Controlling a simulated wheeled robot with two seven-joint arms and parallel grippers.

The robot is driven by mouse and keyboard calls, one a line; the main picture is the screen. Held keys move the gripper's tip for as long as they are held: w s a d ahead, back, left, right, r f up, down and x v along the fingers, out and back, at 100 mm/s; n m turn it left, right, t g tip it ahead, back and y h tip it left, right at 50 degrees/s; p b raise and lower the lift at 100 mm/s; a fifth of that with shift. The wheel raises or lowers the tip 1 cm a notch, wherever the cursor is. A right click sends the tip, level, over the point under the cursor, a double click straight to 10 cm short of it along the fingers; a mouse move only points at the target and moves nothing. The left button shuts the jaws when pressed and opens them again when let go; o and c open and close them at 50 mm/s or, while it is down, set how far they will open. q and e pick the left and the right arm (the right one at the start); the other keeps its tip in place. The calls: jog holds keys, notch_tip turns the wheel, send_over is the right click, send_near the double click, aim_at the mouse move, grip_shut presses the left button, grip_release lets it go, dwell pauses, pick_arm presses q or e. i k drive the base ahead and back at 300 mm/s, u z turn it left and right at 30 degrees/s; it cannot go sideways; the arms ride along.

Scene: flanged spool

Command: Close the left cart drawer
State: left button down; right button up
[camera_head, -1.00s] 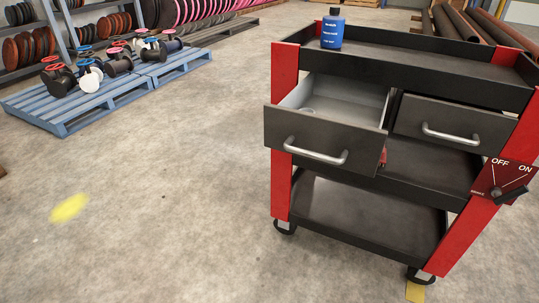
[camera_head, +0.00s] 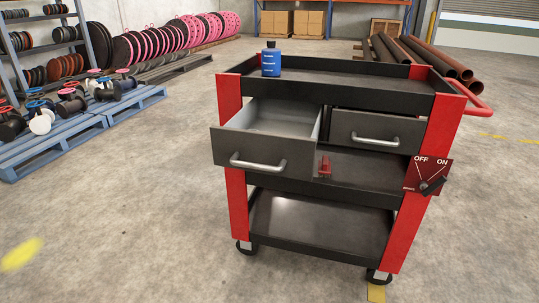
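The left cart drawer (camera_head: 262,154) is pulled out toward me from the red and black cart (camera_head: 335,188). Its grey inside shows from above, and its silver handle (camera_head: 258,164) is on the dark front. The right drawer (camera_head: 376,132) is set back in the cart and looks shut, with its own silver handle (camera_head: 375,140). Neither of my grippers shows in the head view.
A blue bottle (camera_head: 271,60) stands on the cart's top tray. An OFF/ON switch panel (camera_head: 428,176) is on the cart's right side. Blue pallets (camera_head: 85,135) with spools stand at the left, and pipes (camera_head: 420,57) lie behind. The floor before the cart is clear.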

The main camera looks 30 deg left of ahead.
aim_at(284, 145)
jog(key=z, duration=0.05)
jog(key=i, duration=0.95)
jog(key=u, duration=1.65)
